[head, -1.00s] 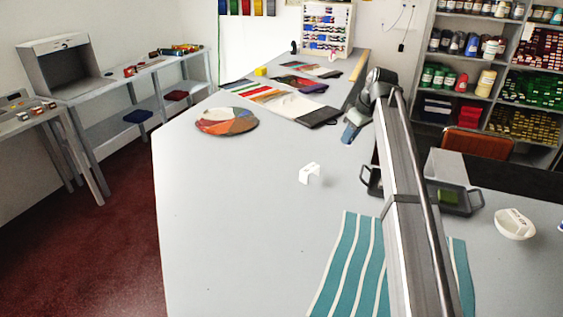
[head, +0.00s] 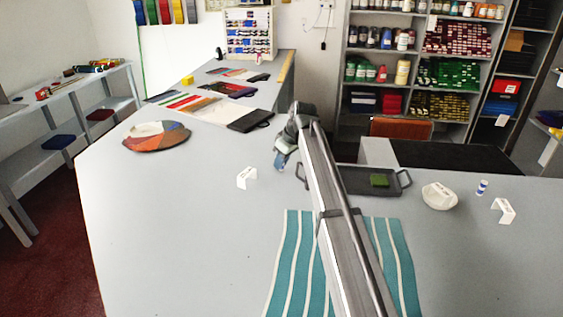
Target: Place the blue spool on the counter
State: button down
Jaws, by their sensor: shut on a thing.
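My gripper (head: 281,158) is above the grey counter (head: 200,230), pointing down, near the middle of the picture. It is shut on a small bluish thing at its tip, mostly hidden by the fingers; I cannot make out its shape. A small upright cylinder with blue and white bands (head: 482,187), like a spool, stands on the counter at the right, apart from my gripper.
A white folded label (head: 246,178) stands just left of my gripper, another (head: 503,211) at the right. A dark tray (head: 345,187) holds a green block (head: 379,180). A white bowl (head: 439,196) and a teal striped cloth (head: 290,260) lie nearby.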

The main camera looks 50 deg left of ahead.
jog(key=shift+f, duration=0.3)
jog(key=c, duration=1)
grip_release()
jog(key=shift+c, duration=0.2)
jog(key=shift+r, duration=0.15)
jog(key=v, duration=1.2)
